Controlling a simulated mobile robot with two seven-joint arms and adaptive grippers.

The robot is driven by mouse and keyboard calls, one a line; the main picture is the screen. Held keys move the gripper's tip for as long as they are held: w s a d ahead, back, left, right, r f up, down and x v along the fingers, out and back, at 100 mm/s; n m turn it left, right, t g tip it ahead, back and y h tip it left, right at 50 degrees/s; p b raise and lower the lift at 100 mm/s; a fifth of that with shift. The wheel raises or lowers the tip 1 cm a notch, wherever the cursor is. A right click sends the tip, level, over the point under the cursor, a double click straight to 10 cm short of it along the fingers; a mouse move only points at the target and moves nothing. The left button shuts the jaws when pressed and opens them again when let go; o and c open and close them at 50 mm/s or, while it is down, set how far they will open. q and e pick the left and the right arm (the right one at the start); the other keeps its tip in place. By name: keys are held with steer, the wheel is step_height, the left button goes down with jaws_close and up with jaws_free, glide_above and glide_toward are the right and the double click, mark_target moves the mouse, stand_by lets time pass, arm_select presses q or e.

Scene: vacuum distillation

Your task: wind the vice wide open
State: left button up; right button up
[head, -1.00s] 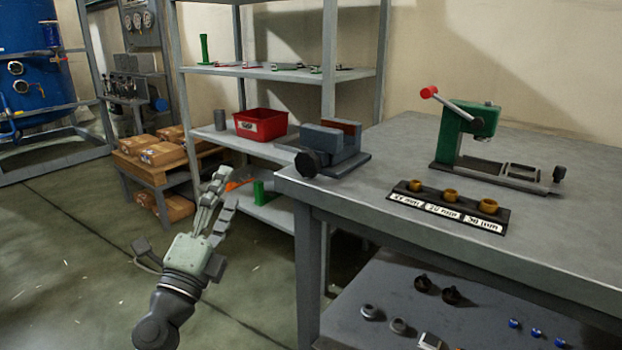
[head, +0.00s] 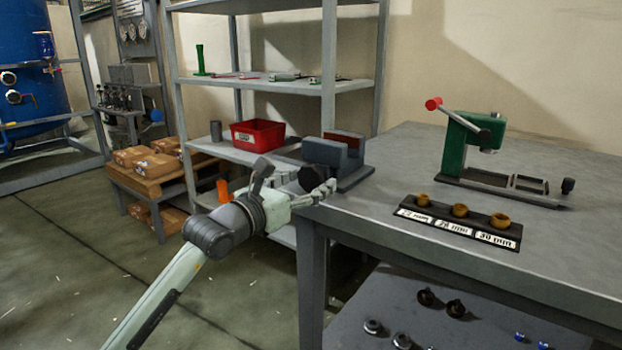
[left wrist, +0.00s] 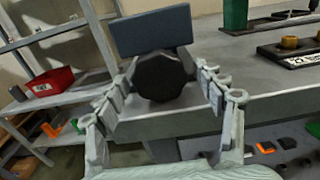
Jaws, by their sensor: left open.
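The blue-grey vice (head: 338,157) stands at the left corner of the workbench, with a reddish-brown part at its back. Its black knob (head: 312,179) faces the left edge of the bench and is partly covered by my left gripper (head: 328,188) in the head view. In the left wrist view the knob (left wrist: 160,77) sits between the two open fingers of my left gripper (left wrist: 168,88), in front of the vice's jaw block (left wrist: 152,31). The fingers stand on both sides of it, with a gap visible. How far the vice is open cannot be told. My right gripper is not in view.
The workbench (head: 400,165) also carries a green press (head: 455,145) and a black rack (head: 455,225) with brass-coloured rings. A shelf unit with a red bin (head: 258,135) stands behind on the left. Small parts lie on the bench's lower shelf.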

arm_select(q)
steer(key=shift+w+d, duration=0.3)
steer(key=shift+w, duration=0.15)
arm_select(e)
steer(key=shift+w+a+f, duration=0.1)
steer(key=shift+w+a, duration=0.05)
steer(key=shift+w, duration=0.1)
arm_select(q)
steer(key=shift+c, duration=0.2)
steer(key=c, duration=1.1)
steer(key=shift+d+n+p, duration=0.1)
steer(key=shift+n+p, duration=0.3)
steer(key=shift+n, duration=0.3)
steer(key=n+p, duration=0.2)
steer(key=p, duration=0.1)
steer(key=shift+r+n, duration=0.2)
steer(key=shift+n, duration=0.1)
steer(key=shift+s+f+n+p, duration=0.1)
steer(key=shift+f+n+p, duration=0.2)
steer(key=shift+n+p, duration=0.55)
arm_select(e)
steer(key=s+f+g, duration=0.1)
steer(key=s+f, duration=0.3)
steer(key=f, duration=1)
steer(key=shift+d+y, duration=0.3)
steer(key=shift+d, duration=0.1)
